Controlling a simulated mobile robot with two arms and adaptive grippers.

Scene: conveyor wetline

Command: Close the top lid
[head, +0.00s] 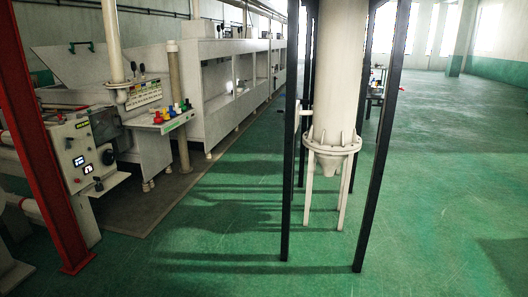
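The top lid (72,66) is a flat grey panel on the wetline machine at the upper left. It stands raised at a tilt, with a small black handle (81,46) at its upper edge. A white vertical pipe (113,45) stands in front of its right end. The lid's hinge is too far off to make out. Neither of my grippers shows in the head view.
A red post (45,140) stands at the left before a control panel (82,155). A white vessel (335,142) in a black frame (375,140) stands ahead to the right. Green floor (220,225) is clear between them.

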